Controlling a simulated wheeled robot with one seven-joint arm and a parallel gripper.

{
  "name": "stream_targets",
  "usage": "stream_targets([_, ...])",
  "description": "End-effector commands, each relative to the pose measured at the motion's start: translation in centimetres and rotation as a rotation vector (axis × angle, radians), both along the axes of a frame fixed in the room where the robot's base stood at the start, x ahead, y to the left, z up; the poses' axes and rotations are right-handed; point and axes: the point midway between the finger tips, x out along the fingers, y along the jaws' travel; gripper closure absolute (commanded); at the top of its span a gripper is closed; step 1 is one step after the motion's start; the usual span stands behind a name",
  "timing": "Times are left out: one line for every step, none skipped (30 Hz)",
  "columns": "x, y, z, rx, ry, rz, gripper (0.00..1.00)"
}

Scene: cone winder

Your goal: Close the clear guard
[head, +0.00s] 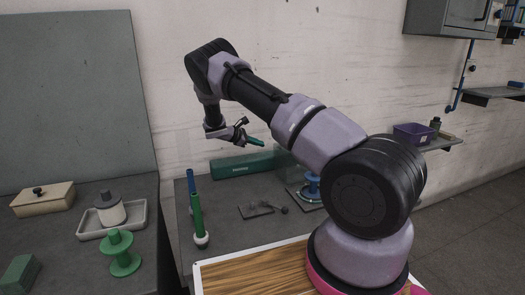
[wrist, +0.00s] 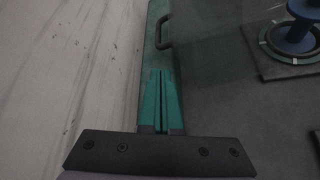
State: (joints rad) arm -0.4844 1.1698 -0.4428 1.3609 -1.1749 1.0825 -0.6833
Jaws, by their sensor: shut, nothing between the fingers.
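The clear guard (wrist: 215,35) shows in the wrist view as a faint see-through panel with a dark handle (wrist: 164,31) at its left edge. In the head view the guard (head: 288,165) is faint, near the blue spool and partly behind my arm. I cannot tell its exact angle. My gripper (head: 262,143) is in the air above the back of the bench, with its teal fingers together and empty. In the wrist view my gripper (wrist: 160,73) points toward the handle, apart from it as far as I can tell.
A blue spool (head: 312,186) stands on a plate at the bench's right. A long teal box (head: 240,165) lies along the wall. Blue and green rods (head: 197,215) stand at the bench's left. A dark flat piece (head: 256,211) lies mid-bench. The wall is close behind.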

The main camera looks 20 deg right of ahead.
Motion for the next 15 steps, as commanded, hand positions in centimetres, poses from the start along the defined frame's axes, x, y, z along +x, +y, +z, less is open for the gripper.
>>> stream_targets([0.2,0.0,-0.5,-0.014,0.007,0.012,1.00])
stream_targets([0.3,0.0,-0.6,-0.020,0.011,0.017,1.00])
stream_targets([0.4,-0.2,-0.9,-0.025,0.015,0.021,1.00])
stream_targets([0.4,-0.3,-1.0,-0.027,0.016,0.022,1.00])
stream_targets([0.5,-0.6,-1.1,-0.028,0.017,0.022,1.00])
stream_targets([0.6,-1.0,-1.3,-0.028,0.016,0.022,1.00])
stream_targets([0.7,-1.4,-1.5,-0.026,0.016,0.021,1.00])
stream_targets([0.8,-1.8,-1.7,-0.026,0.016,0.021,1.00])
stream_targets([0.9,-2.4,-2.0,-0.026,0.017,0.021,1.00])
stream_targets([1.0,-2.9,-2.3,-0.025,0.017,0.019,1.00])
stream_targets([1.2,-3.4,-2.6,-0.025,0.017,0.019,1.00])
stream_targets([1.4,-4.0,-3.0,-0.024,0.017,0.020,1.00])
stream_targets([1.5,-4.5,-3.2,-0.024,0.017,0.020,1.00])
stream_targets([1.6,-5.0,-3.5,-0.024,0.016,0.019,1.00])
stream_targets([1.8,-5.6,-3.8,-0.025,0.016,0.019,1.00])
